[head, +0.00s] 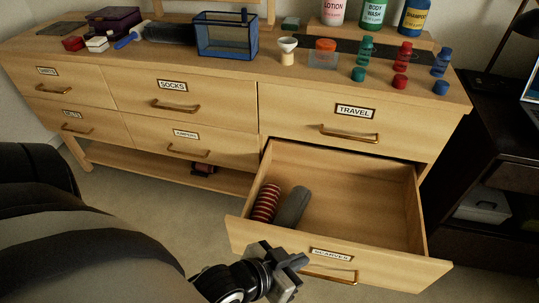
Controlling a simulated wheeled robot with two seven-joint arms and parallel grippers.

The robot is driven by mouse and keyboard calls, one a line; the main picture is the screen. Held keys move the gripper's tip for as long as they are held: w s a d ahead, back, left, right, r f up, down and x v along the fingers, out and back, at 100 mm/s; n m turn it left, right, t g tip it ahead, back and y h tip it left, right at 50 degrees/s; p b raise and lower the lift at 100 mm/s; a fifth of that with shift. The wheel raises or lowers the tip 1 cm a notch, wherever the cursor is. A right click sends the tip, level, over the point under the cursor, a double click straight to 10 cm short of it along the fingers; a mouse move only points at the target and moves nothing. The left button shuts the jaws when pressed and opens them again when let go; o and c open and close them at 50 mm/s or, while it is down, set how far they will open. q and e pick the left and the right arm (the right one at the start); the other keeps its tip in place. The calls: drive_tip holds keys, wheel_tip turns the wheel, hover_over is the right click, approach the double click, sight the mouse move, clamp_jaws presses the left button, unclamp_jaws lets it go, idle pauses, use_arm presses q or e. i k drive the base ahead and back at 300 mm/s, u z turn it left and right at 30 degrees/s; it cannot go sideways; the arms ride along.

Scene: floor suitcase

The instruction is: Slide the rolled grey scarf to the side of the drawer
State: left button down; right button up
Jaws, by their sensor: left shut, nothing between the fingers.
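The rolled grey scarf (292,207) lies in the left part of the open drawer labelled SCARVES (350,205). A rolled red striped scarf (265,203) lies beside it on the left, close to the drawer's left wall. The two rolls lie roughly parallel, with the grey one leaning a little to the right at its far end. My left gripper (302,262) is shut and empty at the drawer's front panel, near the handle, outside the rolls. Whether it touches the panel I cannot tell. My right gripper is not in view.
The drawer's middle and right are bare. The dresser top (190,62) holds a blue mesh bin (227,37), small coloured bottles (403,58) and larger toiletry bottles (374,13). A dark nightstand (490,140) stands at the right. My own dark arm fills the lower left.

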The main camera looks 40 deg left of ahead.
sight(290, 214)
drive_tip(key=u, duration=1.4)
drive_tip(key=i, duration=0.5)
drive_tip(key=z, duration=1.45)
